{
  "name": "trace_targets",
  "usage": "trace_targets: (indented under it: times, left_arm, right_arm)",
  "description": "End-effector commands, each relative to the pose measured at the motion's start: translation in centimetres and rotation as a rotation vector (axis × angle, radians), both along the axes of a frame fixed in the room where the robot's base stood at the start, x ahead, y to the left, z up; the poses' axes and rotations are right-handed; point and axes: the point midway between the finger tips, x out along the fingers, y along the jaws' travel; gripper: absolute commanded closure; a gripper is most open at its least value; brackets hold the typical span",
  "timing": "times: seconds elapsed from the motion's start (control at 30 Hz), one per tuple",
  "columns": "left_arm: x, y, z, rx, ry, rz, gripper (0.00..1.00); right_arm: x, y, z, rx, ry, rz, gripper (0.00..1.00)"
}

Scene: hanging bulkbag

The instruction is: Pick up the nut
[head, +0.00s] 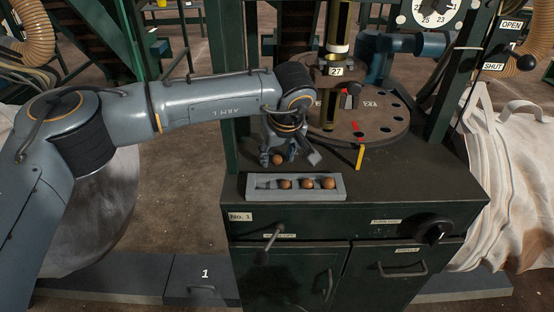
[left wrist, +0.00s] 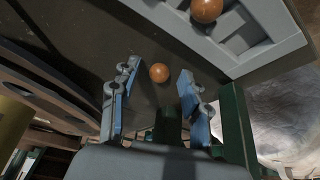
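A round brown nut (head: 278,159) lies loose on the dark bench top, behind the grey tray. In the left wrist view the nut (left wrist: 159,73) shows between the two fingers, with a gap on each side. My left gripper (head: 289,157) points down at the bench top with its fingers spread. It is open and empty, and no finger visibly touches the nut. The grey tray (head: 297,197) holds three more brown nuts in a row, and its leftmost slot looks empty. My right gripper is not in view.
A round plate with holes (head: 385,135) stands behind and right of the gripper, with a yellow pointer (head: 360,157) at its edge. A green post (head: 218,80) rises at left. The bench top right of the tray is clear.

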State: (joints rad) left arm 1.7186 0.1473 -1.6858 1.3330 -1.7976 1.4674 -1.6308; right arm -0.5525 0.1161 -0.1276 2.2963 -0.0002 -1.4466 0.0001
Motion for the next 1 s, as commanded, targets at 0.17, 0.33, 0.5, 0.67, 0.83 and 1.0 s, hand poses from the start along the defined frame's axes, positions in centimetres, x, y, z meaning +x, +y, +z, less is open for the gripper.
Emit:
trace_targets:
  times: [0.17, 0.33, 0.5, 0.67, 0.83, 1.0]
  left_arm:
    - [0.0, 0.0, 0.0, 0.0, 0.0, 0.0, 0.89]
    - [0.0, 0.0, 0.0, 0.0, 0.0, 0.0, 0.89]
    - [0.0, 0.0, 0.1, 0.0, 0.0, 0.0, 0.9]
    - [0.0, 0.0, 0.8, 0.0, -0.002, 0.0, 0.9]
    - [0.0, -0.1, 3.1, -0.002, -0.003, 0.0, 0.9]
    - [-2.7, 0.6, 6.8, -0.001, -0.005, -0.004, 0.9]
  right_arm:
    - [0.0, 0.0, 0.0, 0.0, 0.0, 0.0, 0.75]
    - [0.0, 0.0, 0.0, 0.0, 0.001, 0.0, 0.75]
    - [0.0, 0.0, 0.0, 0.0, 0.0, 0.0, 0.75]
    - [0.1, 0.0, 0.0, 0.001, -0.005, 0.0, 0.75]
    - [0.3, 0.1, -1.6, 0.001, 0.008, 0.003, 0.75]
    - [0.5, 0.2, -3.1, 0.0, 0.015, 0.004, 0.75]
